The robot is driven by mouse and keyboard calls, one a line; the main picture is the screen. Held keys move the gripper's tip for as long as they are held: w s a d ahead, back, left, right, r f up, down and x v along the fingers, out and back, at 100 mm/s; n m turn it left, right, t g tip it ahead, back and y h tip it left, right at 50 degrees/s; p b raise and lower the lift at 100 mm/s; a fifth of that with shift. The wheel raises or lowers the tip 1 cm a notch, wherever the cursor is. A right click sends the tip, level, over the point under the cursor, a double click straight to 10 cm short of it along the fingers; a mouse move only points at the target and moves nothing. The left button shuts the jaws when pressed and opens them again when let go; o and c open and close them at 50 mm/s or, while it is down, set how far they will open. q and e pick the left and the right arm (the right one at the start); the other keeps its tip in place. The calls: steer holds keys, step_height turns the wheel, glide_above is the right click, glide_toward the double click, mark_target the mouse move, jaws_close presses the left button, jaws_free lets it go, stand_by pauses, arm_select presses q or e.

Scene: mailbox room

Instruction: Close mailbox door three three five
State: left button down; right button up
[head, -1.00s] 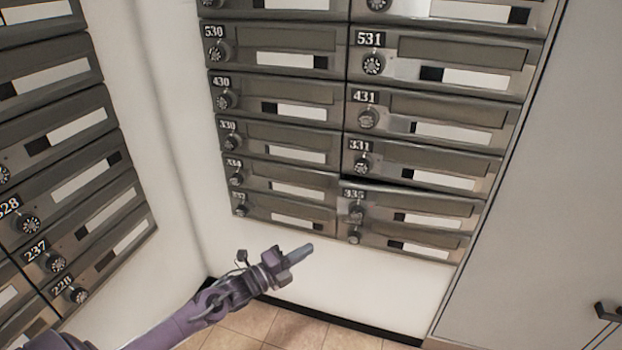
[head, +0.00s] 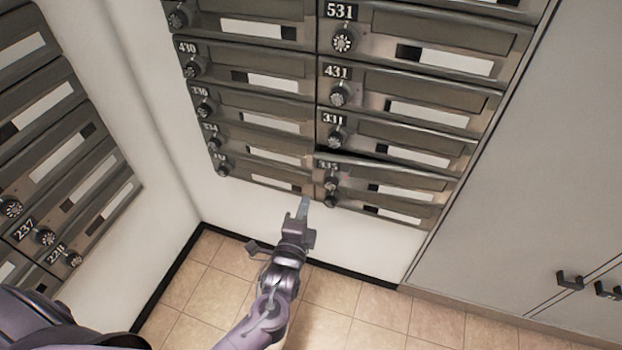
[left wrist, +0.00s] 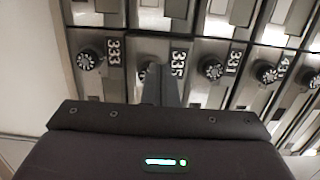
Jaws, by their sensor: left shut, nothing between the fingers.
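Mailbox door 335 (head: 375,180) is in the right column of the mailbox bank, below door 331, with its round lock at its left end. A dark gap shows along its top edge, so it looks slightly ajar. My left gripper (head: 304,203) is shut and empty, pointing up toward the bank just left of and below the door's lock end. In the left wrist view the shut fingers (left wrist: 160,85) overlap door 335 (left wrist: 178,60) and partly cover its lock. I cannot tell whether they touch it. My right gripper is not in view.
Door 331 (head: 395,138) is above. Another bank of mailboxes (head: 70,150) stands on the left wall. White wall and tiled floor (head: 360,300) lie below the bank. A grey cabinet with handles (head: 570,280) is at the right.

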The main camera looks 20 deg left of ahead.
mark_target(315, 172)
arm_select(q)
steer(key=w, duration=0.8)
steer(key=shift+w+a, duration=0.25)
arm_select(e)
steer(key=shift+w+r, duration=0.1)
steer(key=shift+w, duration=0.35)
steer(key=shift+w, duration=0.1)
